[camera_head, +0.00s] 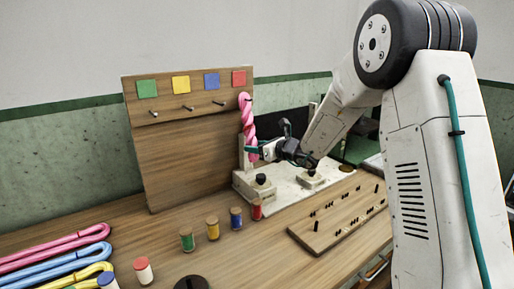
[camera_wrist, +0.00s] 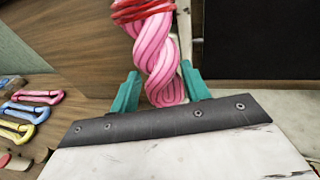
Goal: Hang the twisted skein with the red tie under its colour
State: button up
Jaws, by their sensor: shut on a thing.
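A pink twisted skein (camera_head: 248,122) is upright in front of the board, below the red square (camera_head: 238,78). It also shows in the wrist view (camera_wrist: 158,55), with a red tie (camera_wrist: 143,10) around its upper part. My gripper (camera_head: 254,152) is shut on the skein's lower end, with teal fingers on both sides of it (camera_wrist: 160,90). The skein's top is at the height of the peg row, where the red square's peg is mostly hidden. I cannot tell whether its loop is around that peg.
The wooden board (camera_head: 185,160) also has green (camera_head: 147,88), yellow (camera_head: 181,85) and blue (camera_head: 212,81) squares with bare pegs below. Loose skeins (camera_head: 55,268) lie at left. A pegged wooden plate (camera_head: 340,220) lies at right.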

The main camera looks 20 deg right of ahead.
jog(key=o, duration=1.1)
